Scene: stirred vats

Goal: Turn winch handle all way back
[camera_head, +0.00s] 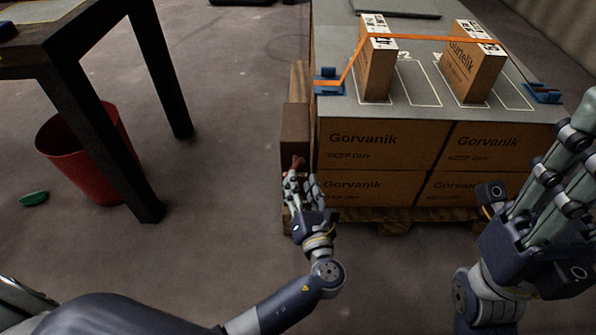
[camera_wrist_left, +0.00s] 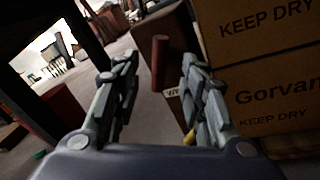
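The winch handle (camera_head: 298,162) is a short reddish-brown grip low at the left side of the box stack, beside a dark brown block (camera_head: 296,125). In the left wrist view the handle (camera_wrist_left: 160,62) stands upright beyond and between my fingers, and I see no contact. My left gripper (camera_head: 302,180) is open just in front of the handle; its spread fingers also show in the left wrist view (camera_wrist_left: 158,80). The fingers partly hide the handle's lower end in the head view. My right gripper (camera_head: 540,175) is at the right, fingers extended and open, with nothing in it.
The stack of Gorvanik boxes (camera_head: 365,150) stands on a pallet (camera_head: 395,222). An orange strap (camera_head: 430,38) runs over two cartons on top, between blue corner pieces (camera_head: 328,82). A dark table (camera_head: 85,110) and a red bin (camera_head: 70,155) are left.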

